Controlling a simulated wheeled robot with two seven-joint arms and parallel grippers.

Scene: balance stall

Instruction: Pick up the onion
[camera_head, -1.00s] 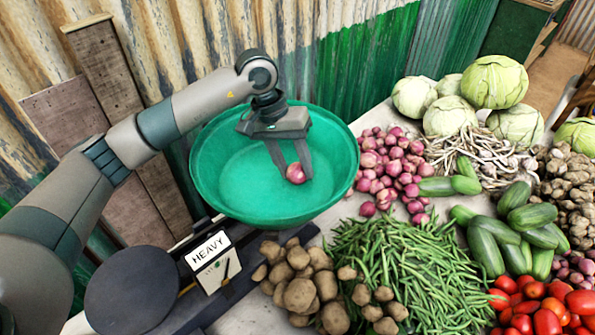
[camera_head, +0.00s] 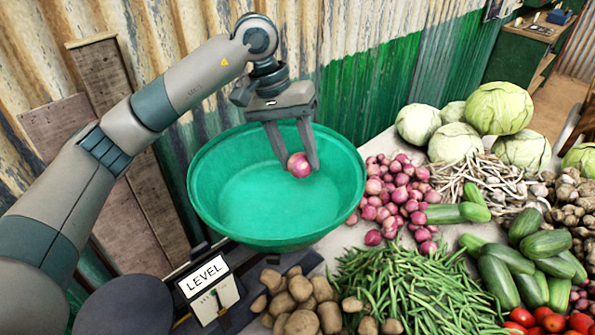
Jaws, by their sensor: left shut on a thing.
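A purple-red onion (camera_head: 299,165) is between the fingertips of my left gripper (camera_head: 298,160), which is shut on it. The gripper points down and holds the onion over the green basin (camera_head: 205,190), near its back rim. The inside of the basin looks empty. A sign on the balance (camera_head: 203,276) beside the basin reads LEVEL. My right gripper is not in view.
A pile of red onions (camera_head: 400,200) lies right of the basin. Potatoes (camera_head: 300,300), green beans (camera_head: 410,285), cucumbers (camera_head: 520,260), garlic (camera_head: 485,180), cabbages (camera_head: 498,108) and tomatoes (camera_head: 550,318) crowd the table. A corrugated wall (camera_head: 370,80) stands behind the basin.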

